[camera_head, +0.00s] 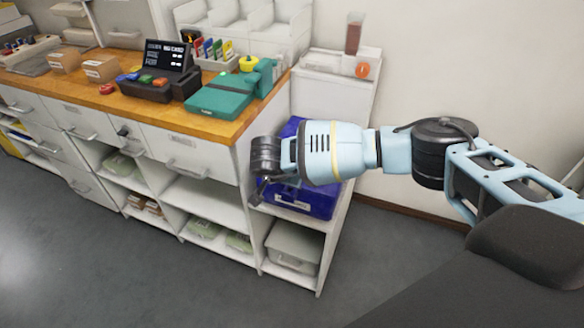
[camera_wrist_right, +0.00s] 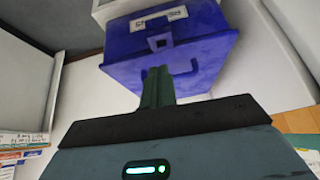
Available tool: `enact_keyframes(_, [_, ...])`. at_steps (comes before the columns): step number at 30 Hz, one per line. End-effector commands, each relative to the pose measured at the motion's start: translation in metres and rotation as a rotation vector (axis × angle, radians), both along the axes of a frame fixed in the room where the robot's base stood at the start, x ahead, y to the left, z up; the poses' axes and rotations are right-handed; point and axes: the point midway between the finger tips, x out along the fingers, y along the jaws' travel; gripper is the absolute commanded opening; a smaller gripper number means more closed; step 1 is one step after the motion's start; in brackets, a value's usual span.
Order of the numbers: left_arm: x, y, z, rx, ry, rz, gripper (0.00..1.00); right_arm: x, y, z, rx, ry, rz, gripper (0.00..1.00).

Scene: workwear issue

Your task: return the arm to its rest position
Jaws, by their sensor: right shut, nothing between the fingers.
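My right arm (camera_head: 335,152) reaches in from the right of the head view, stretched out in front of the shelf unit. Its gripper (camera_head: 260,192) is at the right end of the unit, by a blue bin (camera_head: 312,200). In the right wrist view the gripper's fingers (camera_wrist_right: 158,72) are shut together and empty. The blue bin (camera_wrist_right: 190,62) with a white label is just beyond the fingertips there; I cannot tell whether they touch it. My left gripper is not in view.
The wooden counter (camera_head: 215,122) holds a green case (camera_head: 218,97), a dark terminal (camera_head: 165,60) and small cardboard boxes (camera_head: 101,68). Below the blue bin a grey lidded box (camera_head: 293,245) sits on the low shelf. The grey floor (camera_head: 110,270) in front is clear.

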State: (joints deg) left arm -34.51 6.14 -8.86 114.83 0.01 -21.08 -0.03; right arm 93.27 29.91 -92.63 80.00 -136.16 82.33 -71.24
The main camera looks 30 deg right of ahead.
Motion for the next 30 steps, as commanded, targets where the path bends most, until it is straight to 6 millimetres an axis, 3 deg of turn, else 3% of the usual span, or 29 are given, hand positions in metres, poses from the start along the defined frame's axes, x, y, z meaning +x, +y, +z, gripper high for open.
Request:
enact_keyframes(13, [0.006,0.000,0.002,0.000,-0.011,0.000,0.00,-0.004,0.004,0.000,0.001,-0.001,0.000,0.00])
enact_keyframes(17, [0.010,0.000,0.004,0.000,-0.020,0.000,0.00,-0.013,0.018,-0.011,0.057,0.025,-0.003,0.00])
enact_keyframes(20, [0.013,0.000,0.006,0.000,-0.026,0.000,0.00,-0.036,0.048,-0.033,0.180,0.085,-0.018,0.00])
enact_keyframes(24, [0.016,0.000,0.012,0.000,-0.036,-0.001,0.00,-0.088,0.112,-0.065,0.450,0.216,-0.081,0.00])
enact_keyframes(30, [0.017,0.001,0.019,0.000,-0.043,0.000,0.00,-0.172,0.212,-0.077,0.885,0.455,-0.278,0.00])
